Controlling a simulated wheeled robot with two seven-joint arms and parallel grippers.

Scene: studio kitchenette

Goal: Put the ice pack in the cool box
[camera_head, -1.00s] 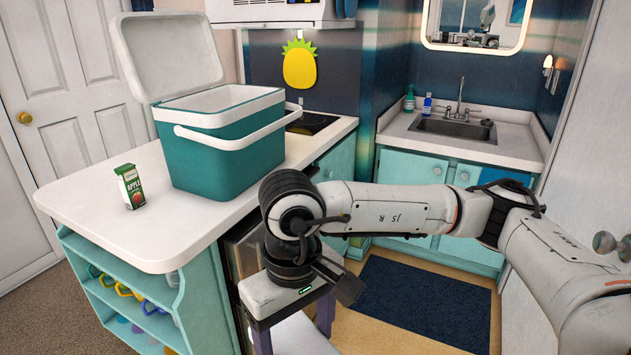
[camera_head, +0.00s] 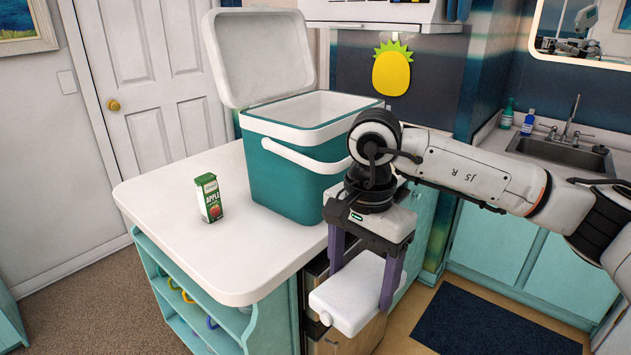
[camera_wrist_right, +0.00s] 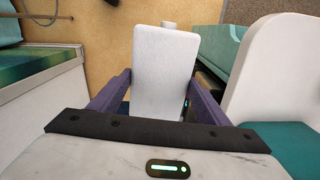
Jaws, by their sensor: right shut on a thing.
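The white ice pack (camera_head: 348,293) is held between the purple fingers of my right gripper (camera_head: 362,283), beside the front right edge of the counter. It also shows between the fingers in the right wrist view (camera_wrist_right: 164,72). The teal cool box (camera_head: 290,184) stands on the counter behind and left of the gripper. Its white lid is raised and its top is open; the inside floor is hidden. The white carry handle hangs across its front, partly hidden by my right arm. My left gripper is not in view.
A green and white apple juice carton (camera_head: 209,198) stands on the white counter (camera_head: 180,228), left of the cool box. The counter's front left area is clear. Shelves with colourful items lie below. A sink (camera_head: 562,150) is at the right, with a dark mat (camera_head: 495,325) on the floor.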

